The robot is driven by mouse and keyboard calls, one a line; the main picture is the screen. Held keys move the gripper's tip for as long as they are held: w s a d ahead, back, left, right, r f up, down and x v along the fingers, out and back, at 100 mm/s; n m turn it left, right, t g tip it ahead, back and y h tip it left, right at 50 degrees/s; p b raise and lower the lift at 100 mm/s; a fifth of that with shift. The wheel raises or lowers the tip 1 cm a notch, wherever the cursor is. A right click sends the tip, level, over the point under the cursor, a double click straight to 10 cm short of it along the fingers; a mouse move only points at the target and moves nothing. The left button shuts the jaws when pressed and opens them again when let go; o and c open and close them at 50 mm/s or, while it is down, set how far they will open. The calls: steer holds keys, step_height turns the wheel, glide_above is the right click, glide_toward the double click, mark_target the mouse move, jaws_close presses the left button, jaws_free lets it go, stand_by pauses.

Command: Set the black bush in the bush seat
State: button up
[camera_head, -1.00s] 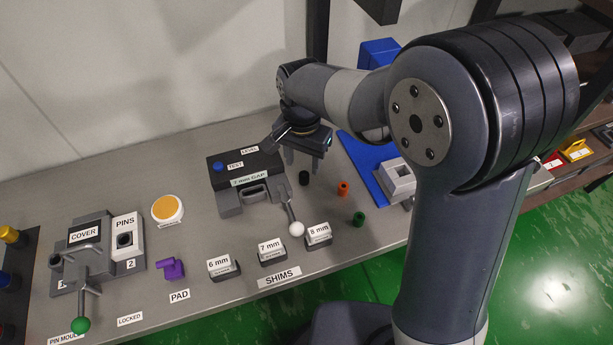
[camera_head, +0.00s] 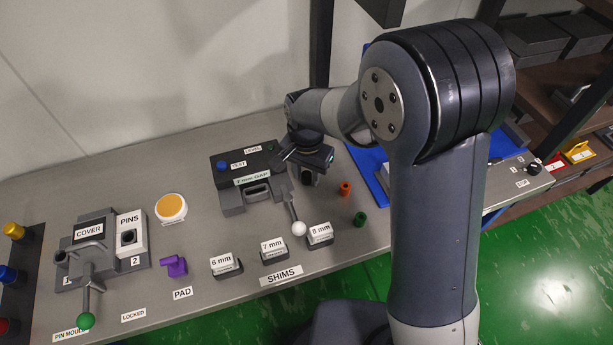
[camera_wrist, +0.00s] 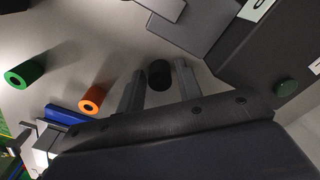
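The black bush (camera_wrist: 159,74) stands on the bench between the two fingers of my gripper (camera_wrist: 160,85) in the wrist view. A gap shows on each side of it, so the fingers are open around it. In the head view my gripper (camera_head: 312,172) is low over the bench, right of the gap tester, and the black bush (camera_head: 308,178) is mostly hidden by it. The bush seat cannot be made out for certain; my arm covers much of the blue board (camera_head: 368,165).
An orange bush (camera_head: 346,188) and a green bush (camera_head: 360,218) stand to the right. The gap tester (camera_head: 232,205) is close on the left, its white-knobbed lever (camera_head: 298,228) reaching forward. Shim blocks (camera_head: 274,248) line the front. The wall is behind.

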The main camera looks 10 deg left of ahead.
mark_target(306, 175)
jaws_close()
step_height(306, 175, up, 10)
stand_by(0.6)
